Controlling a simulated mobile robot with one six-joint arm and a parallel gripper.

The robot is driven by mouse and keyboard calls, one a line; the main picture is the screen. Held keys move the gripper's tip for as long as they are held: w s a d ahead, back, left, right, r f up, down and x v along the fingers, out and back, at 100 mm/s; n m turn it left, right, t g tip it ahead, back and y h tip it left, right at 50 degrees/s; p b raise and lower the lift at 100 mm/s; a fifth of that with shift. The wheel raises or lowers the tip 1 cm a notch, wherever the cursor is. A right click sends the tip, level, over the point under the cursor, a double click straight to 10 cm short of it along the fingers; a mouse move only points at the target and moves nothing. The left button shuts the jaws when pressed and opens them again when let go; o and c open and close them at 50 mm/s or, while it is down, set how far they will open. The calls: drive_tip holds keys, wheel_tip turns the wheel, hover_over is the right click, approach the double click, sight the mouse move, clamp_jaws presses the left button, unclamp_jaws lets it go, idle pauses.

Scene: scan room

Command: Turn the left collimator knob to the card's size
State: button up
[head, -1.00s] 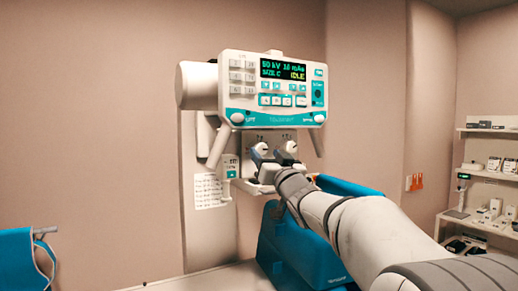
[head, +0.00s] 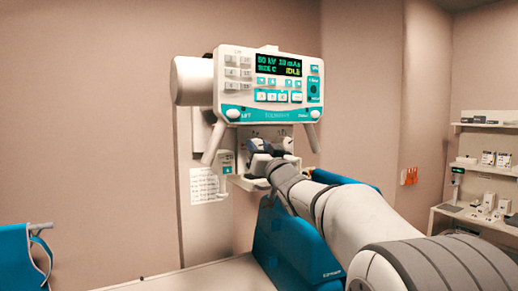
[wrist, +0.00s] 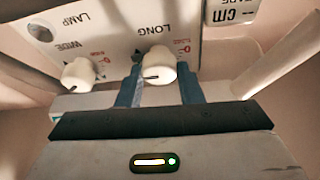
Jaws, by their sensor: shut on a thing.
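The collimator panel shows in the wrist view upside down, with a white left knob (wrist: 158,66) under the label LONG. My gripper (wrist: 161,84) has one blue-grey finger on each side of this knob and is shut on it. A dark pointer line shows on the knob. The right knob (wrist: 78,75), by the label WIDE, is free; it also shows in the head view (head: 288,145). In the head view my gripper (head: 259,152) covers most of the left knob. The console display (head: 280,66) seems to read SIZE C and IDLE. No size card can be identified for certain.
A white sheet (head: 204,186) with unreadable print hangs on the wall below the console. A handle (head: 214,143) slopes down at the console's left. A blue padded stand (head: 285,245) is under my arm. Shelves (head: 480,170) stand at the right.

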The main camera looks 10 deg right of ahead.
drive_tip(key=shift+d+f+n+y+b, duration=0.1)
drive_tip(key=shift+f+n+y+b, duration=0.1)
drive_tip(key=shift+n+y+b, duration=0.85)
drive_tip(key=shift+c, duration=0.4)
drive_tip(key=shift+r+n+g+y, duration=0.15)
drive_tip(key=shift+n+g+y, duration=0.2)
drive_tip(key=shift+n, duration=1.1)
drive_tip(key=o, duration=1)
drive_tip(key=b+v, duration=0.2)
drive_tip(key=v, duration=0.5)
drive_tip(key=shift+s+d, duration=0.1)
drive_tip(key=shift+s, duration=0.25)
drive_tip(key=shift+f, duration=0.2)
